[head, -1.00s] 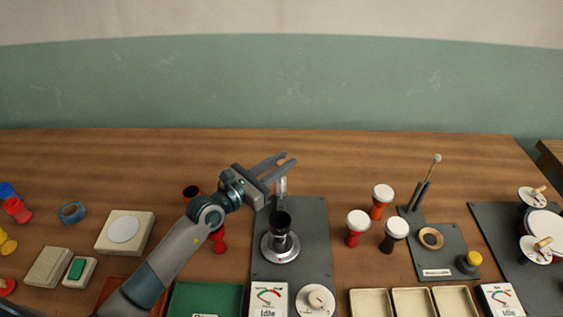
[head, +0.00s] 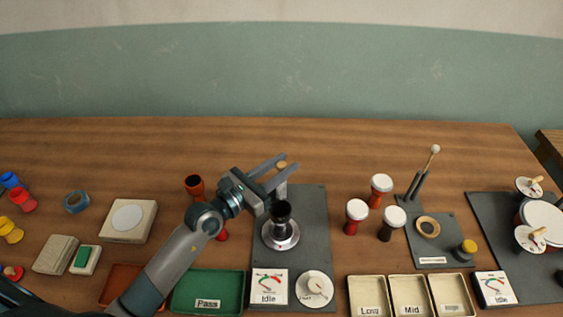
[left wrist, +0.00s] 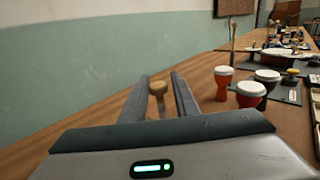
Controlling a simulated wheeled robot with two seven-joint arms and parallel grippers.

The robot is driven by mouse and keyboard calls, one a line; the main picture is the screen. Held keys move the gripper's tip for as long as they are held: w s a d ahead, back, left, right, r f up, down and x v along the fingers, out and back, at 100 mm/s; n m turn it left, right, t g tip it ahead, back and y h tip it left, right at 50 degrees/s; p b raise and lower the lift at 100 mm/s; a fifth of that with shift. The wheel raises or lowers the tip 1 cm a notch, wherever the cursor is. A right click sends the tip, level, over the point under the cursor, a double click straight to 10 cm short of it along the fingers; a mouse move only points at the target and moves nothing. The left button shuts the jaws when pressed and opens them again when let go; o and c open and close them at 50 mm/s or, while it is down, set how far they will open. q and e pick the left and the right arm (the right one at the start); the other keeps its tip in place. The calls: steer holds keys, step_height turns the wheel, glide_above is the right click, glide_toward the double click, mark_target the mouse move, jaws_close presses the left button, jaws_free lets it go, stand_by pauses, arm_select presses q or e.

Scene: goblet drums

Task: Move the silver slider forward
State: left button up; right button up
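A silver upright post (head: 281,189) stands on the dark grey plate (head: 312,220), behind the black drum held on a round silver base (head: 280,238). I take it for the silver slider. A tan round knob (head: 282,165) shows above it, between the fingers of my left gripper (head: 287,163). In the left wrist view the knob (left wrist: 158,88) sits on a stem between the two fingers, with gaps at both sides. My left gripper is open around it, not clamped. The gripper hides part of the post.
A gauge reading Idle (head: 268,287) and a white dial (head: 314,287) sit at the plate's front. An orange-brown drum (head: 194,186) stands left of my gripper. Several white-topped drums (head: 357,212) stand to the right. The table behind is clear.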

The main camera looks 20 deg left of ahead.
arm_select(q)
steer(key=shift+o, duration=0.7)
steer(key=shift+s+r, duration=0.1)
steer(key=shift+s, duration=0.05)
arm_select(e)
steer(key=shift+s, duration=0.1)
